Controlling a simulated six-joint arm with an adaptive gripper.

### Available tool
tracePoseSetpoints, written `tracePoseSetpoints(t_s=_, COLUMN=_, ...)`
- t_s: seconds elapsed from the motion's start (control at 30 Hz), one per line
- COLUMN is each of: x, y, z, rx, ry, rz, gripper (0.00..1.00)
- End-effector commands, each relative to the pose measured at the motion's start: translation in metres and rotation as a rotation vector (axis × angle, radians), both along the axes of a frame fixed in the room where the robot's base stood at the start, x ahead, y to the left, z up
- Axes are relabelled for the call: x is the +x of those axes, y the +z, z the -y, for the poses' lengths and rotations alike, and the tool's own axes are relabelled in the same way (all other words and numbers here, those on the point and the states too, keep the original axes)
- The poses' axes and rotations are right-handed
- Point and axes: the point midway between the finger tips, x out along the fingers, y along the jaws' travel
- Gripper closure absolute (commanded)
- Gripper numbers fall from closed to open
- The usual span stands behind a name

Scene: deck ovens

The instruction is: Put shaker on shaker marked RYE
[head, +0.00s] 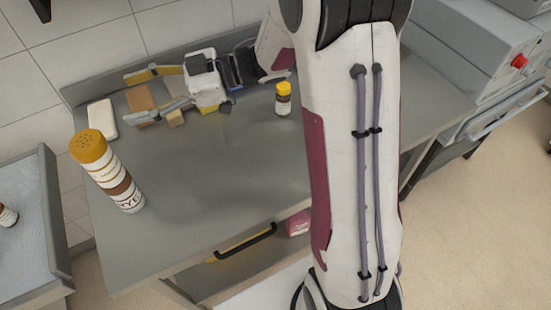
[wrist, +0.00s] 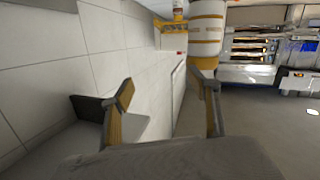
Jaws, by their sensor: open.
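A tall, upright column stands at the bench's left side in the head view. Its upper part looks like a shaker (head: 91,150) with a perforated yellow cap and pale label. Directly below is a part marked RYE (head: 128,199), apparently a second shaker under it; the join is hard to make out. The column also shows, inverted, at the top of the wrist view (wrist: 207,32), partly behind a finger. My gripper (head: 130,97) is open and empty, low over the back of the bench, beyond and apart from the column. Its fingers also show in the wrist view (wrist: 165,95).
A small yellow-capped bottle (head: 283,101) stands right of my gripper. A white block (head: 102,119) and a brown box (head: 140,99) lie near the fingers. A side table (head: 50,215) at left holds another bottle (head: 7,215). The bench's middle (head: 205,170) is clear.

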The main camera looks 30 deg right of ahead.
Motion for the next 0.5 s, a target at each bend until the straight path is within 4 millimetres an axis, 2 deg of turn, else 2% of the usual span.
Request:
tracePoseSetpoints(t_s=0.2, x=0.039, y=0.023, z=0.017, rx=-0.112, ry=-0.240, rz=0.091, gripper=0.39)
tracePoseSetpoints(t_s=0.5, x=0.070, y=0.056, z=0.062, rx=-0.234, ry=-0.567, rz=0.145, gripper=0.39)
